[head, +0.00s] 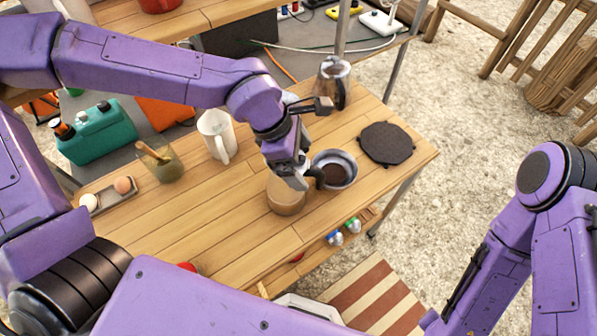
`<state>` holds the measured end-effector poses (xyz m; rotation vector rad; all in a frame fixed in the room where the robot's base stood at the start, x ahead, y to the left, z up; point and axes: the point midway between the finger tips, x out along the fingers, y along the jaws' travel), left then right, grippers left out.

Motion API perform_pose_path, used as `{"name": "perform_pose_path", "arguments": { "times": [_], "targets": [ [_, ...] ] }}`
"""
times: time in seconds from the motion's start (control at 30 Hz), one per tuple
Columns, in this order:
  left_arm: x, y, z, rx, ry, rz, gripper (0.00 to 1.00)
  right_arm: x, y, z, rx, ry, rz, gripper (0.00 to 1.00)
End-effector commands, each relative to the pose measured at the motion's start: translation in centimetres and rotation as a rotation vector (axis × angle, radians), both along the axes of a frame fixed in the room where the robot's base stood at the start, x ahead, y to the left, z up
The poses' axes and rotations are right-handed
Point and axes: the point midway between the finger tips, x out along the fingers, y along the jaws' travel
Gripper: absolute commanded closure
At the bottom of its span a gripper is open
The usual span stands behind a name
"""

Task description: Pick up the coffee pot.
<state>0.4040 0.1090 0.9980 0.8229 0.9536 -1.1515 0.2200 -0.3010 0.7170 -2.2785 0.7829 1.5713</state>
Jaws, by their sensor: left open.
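The coffee pot (337,72), a glass vessel with a shiny upper part and dark contents, stands at the far edge of the wooden table. Its lower front is partly hidden by my left gripper. My left gripper (321,142) is open and empty over the table. Its upper dark finger overlaps the pot's lower left side in the picture; I cannot tell whether they touch. Its lower finger is above a tan container and beside a round pan with dark contents (337,168). My right arm shows at the right, but its gripper is out of view.
The wooden table (235,225) also holds a black trivet (387,144), a white pitcher (215,137), a tan container (287,197), a glass jar with a wooden spoon (160,163) and a tray of eggs (118,196). A table post rises behind the pot. The front middle is clear.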

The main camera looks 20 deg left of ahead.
Motion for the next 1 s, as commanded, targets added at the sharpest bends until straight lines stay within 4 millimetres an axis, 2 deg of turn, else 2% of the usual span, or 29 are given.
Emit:
{"name": "perform_pose_path", "arguments": {
  "times": [0.1, 0.27, 0.3, 0.57, 0.73, 0.77, 1.0],
  "targets": [
    [0.11, -0.35, -0.96, 0.0, 0.0, 0.0, 0.0, -0.01, 0.0, -0.06, 0.0, 0.0, 0.0, 0.47],
    [0.13, -0.38, -0.98, -0.001, -0.001, 0.0, 0.0, -0.02, 0.0, -0.06, 0.0, 0.0, 0.0, 0.47],
    [0.13, -0.37, -0.97, -0.001, -0.001, 0.0, 0.03, -0.02, 0.0, -0.06, 0.0, 0.0, 0.0, 0.47],
    [0.13, -0.35, -0.97, -0.001, -0.001, 0.0, 0.88, -0.02, 0.0, -0.07, 0.0, 0.0, 0.0, 0.47],
    [0.12, -0.35, -0.96, -0.001, 0.0, 0.0, 0.9, -0.02, 0.01, -0.06, 0.0, 0.0, 0.0, 0.47],
    [0.11, -0.34, -0.97, -0.001, 0.0, 0.0, 0.99, -0.02, 0.01, -0.06, 0.0, 0.0, 0.0, 0.47],
    [0.12, -0.33, -0.6, 0.0, 0.0, 0.001, 1.0, -0.02, 0.0, -0.04, 0.0, 0.0, 0.0, 0.47]
  ]
}}
